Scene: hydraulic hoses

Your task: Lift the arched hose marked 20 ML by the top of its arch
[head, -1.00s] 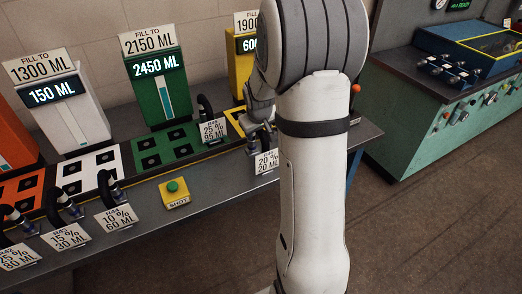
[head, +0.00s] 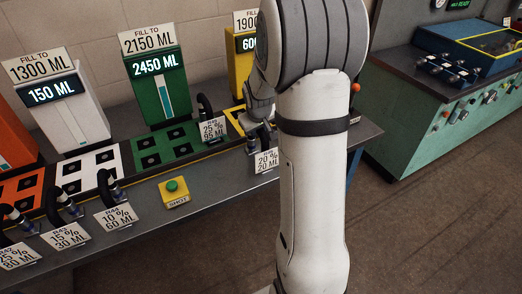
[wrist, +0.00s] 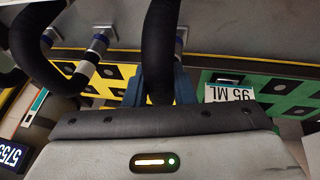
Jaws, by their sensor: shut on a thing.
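The 20 ML tag (head: 266,160) hangs at the table's front edge, just below my gripper (head: 260,115) in the head view. The arched hose above it is mostly hidden there by my gripper and arm. In the wrist view, the thick black hose (wrist: 160,45) runs between the blue fingers of my gripper (wrist: 168,85), which are shut on it. The neighbouring 95 ML tag (wrist: 229,93) shows upside down to the right of the held hose.
Another arched black hose (wrist: 32,50) stands close on the left in the wrist view. The 95 ML hose (head: 204,105) stands left of my gripper in the head view.

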